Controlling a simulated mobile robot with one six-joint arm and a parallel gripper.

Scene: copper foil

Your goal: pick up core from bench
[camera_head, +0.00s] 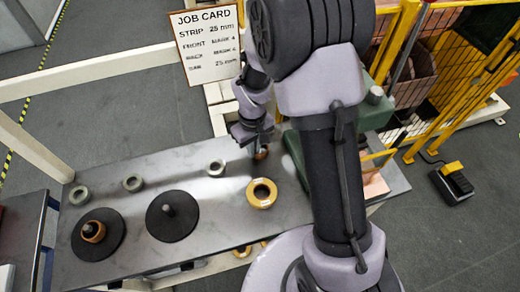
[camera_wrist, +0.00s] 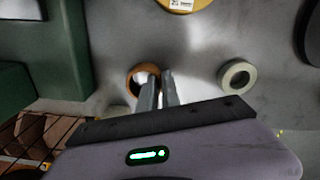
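A brown ring-shaped core (camera_wrist: 131,76) stands on the grey bench, just ahead of my fingertips in the wrist view. In the head view the core (camera_head: 261,154) shows small and partly covered below my gripper (camera_head: 257,142). In the wrist view my gripper (camera_wrist: 159,82) has its two fingers a little apart. The left finger overlaps the core's opening and the right finger is just outside its right rim. I cannot tell how deep the fingertips are or whether they touch the wall.
A green machine body (camera_wrist: 30,70) is close on the left in the wrist view. A job card (camera_head: 207,45) stands behind the bench.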

